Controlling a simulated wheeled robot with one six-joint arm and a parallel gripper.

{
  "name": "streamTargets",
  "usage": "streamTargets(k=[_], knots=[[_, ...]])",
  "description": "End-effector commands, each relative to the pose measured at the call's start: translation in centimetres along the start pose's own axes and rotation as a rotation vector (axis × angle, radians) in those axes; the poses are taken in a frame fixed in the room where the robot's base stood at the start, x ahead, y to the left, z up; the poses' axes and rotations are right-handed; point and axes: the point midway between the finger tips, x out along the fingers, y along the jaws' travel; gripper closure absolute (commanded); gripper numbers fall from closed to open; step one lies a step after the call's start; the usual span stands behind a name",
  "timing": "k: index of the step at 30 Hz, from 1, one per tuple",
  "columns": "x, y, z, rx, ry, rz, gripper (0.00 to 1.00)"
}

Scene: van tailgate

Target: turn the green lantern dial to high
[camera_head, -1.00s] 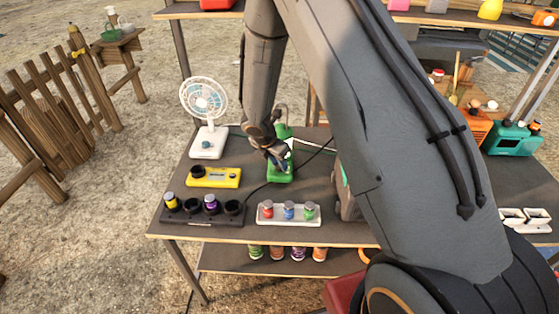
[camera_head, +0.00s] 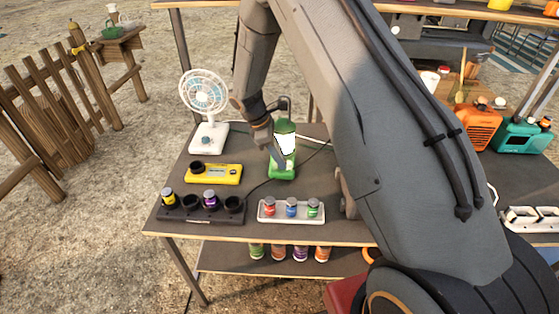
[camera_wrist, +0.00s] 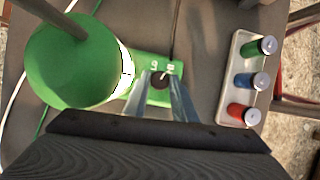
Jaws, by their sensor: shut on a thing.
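The green lantern (camera_head: 285,127) stands upright on the table, with a bright white panel on its body and a handle on top. In the wrist view its round green top (camera_wrist: 72,65) fills the left side, and its flat green base holds a dark dial (camera_wrist: 160,83) with small white marks beside it. My gripper (camera_head: 277,163) reaches down at the lantern's front left. In the wrist view its two fingers (camera_wrist: 160,86) are closed on the dial, one on each side. The fingers partly cover the dial, so its exact setting cannot be read.
A white tray (camera_head: 264,218) with three small jars is in front of the lantern. A yellow device (camera_head: 225,181), a dark holder (camera_head: 180,217) with jars and a white fan (camera_head: 205,133) stand to the left. A cable crosses the table.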

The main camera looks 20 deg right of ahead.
Motion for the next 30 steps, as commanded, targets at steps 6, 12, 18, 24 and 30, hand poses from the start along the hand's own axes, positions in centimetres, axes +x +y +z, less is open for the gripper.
streamTargets(k=[6,12,18,24,30], knots=[[0.10,0.17,-0.02,0.097,0.000,-0.039,0.98],[0.05,0.14,0.03,0.141,-0.001,-0.058,0.98],[0.03,0.11,0.04,0.154,0.000,-0.064,0.98],[0.02,0.11,0.05,0.154,0.000,-0.064,0.98],[0.02,0.11,0.05,0.153,-0.001,-0.064,0.58]])
